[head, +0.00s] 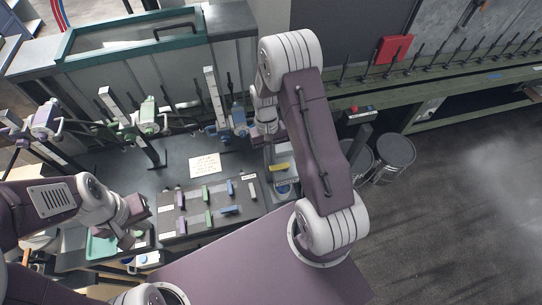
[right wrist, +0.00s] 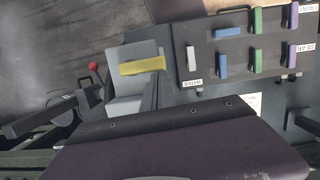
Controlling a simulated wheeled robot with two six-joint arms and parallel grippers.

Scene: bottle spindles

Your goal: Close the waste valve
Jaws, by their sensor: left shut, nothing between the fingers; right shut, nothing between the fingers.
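The pale handle stands lengthwise in the right wrist view (right wrist: 191,58). My right gripper (head: 268,162) is shut and empty, close to the yellow handle; contact cannot be told. My left gripper (head: 128,238) is shut and empty, left of the panel.
A lower blue handle (head: 231,210) lies crosswise. A paper note (head: 205,165) lies behind the panel. Clamps on stands (head: 148,122) line the bench's back. A red knob (right wrist: 93,66) is beyond the grey box. Grey bins (head: 395,158) stand on the floor at the right.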

